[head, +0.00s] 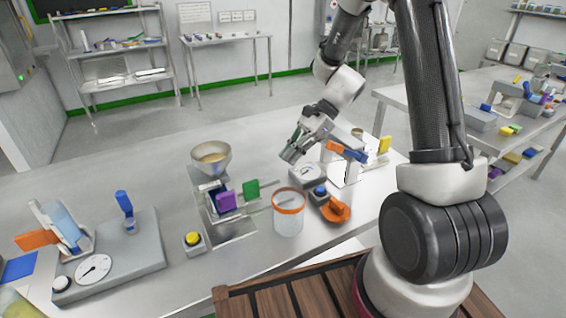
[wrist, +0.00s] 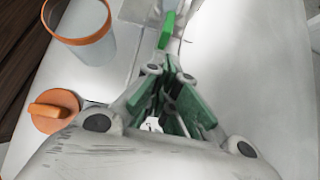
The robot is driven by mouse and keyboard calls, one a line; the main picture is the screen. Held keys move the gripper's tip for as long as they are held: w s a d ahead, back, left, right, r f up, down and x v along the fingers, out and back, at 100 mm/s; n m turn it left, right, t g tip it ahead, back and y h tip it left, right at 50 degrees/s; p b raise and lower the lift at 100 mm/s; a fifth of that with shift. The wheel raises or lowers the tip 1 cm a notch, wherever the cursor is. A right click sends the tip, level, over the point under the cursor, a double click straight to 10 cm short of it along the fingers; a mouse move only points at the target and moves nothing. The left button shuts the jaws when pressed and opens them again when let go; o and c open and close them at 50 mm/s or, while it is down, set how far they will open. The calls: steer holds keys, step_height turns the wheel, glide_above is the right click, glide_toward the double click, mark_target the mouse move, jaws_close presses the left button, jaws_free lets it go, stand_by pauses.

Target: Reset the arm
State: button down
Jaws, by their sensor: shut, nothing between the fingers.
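My gripper (head: 292,153) hangs above the steel bench (head: 130,184), near the middle of the head view. It is tilted downward and its green-padded fingers are shut with nothing between them. The fingers also show in the wrist view (wrist: 172,72), close together, with a bright green tab (wrist: 166,32) beyond them. The gripper is apart from the clear container with an orange rim (head: 288,219), which stands in front of it on the bench. My arm bends over the bench from the right.
An orange knobbed lid (head: 336,210) lies right of the container. A metal bowl (head: 211,157) on a machine with purple and green tabs stands left. A grey gauge station (head: 133,258) is further left.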

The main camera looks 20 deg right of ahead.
steer(key=s+d+r+n+t+h, duration=0.25)
steer(key=s+d+r+n, duration=0.25)
steer(key=r, duration=0.3)
steer(key=s+d+r+n+t+h, duration=0.1)
steer(key=s+d+r+n+h, duration=0.3)
steer(key=r, duration=0.4)
steer(key=s+d+r+n+t+h, duration=0.2)
steer(key=s+d+n, duration=0.4)
steer(key=s, duration=0.5)
steer(key=shift+s+d+r+n, duration=0.2)
steer(key=shift+s+r+n, duration=0.1)
steer(key=shift+r, duration=0.2)
